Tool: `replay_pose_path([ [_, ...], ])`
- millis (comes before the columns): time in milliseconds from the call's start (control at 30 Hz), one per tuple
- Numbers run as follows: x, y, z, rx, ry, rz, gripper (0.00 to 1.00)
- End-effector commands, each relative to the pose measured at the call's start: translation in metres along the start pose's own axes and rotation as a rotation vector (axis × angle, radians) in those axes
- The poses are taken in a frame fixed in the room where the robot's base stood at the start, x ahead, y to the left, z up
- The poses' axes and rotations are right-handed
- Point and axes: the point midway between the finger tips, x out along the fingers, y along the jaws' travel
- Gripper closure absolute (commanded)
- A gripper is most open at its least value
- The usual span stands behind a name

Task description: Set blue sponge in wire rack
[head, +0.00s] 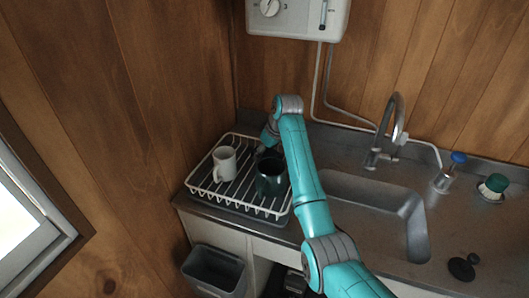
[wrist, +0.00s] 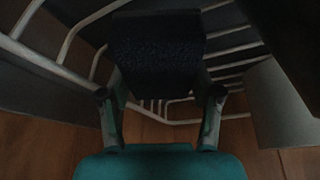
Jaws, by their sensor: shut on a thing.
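The blue sponge (wrist: 155,48) looks like a dark navy block in the wrist view, with a finger on each side of it. My gripper (wrist: 160,72) is shut on it. The white wire rack (head: 196,186) stands on the counter left of the sink; its wires (wrist: 70,40) show around the sponge in the wrist view. In the head view my gripper (head: 266,146) is at the rack's back right, behind the dark green mug. The sponge is hidden there, and I cannot tell whether it touches the rack.
A white mug (head: 224,163) and a dark green mug (head: 271,178) stand in the rack. A pale mug wall (wrist: 272,108) is close at the right in the wrist view. The sink (head: 375,200) and tap (head: 388,135) lie right of my arm. Wood walls close the left and back.

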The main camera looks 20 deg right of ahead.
Motion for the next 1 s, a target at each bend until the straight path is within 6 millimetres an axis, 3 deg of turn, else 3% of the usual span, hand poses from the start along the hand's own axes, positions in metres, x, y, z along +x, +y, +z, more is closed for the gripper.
replay_pose_path([
  [333,0.003,0.000,0.001,0.000,0.001,0.000,0.64],
  [367,0.003,0.000,0.001,0.000,0.001,0.001,0.32],
  [400,0.003,0.000,0.001,0.000,0.001,0.001,0.26],
  [767,0.000,0.000,-0.001,0.000,0.002,0.001,0.26],
  [1000,-0.033,0.001,-0.001,-0.001,0.004,0.003,0.26],
])
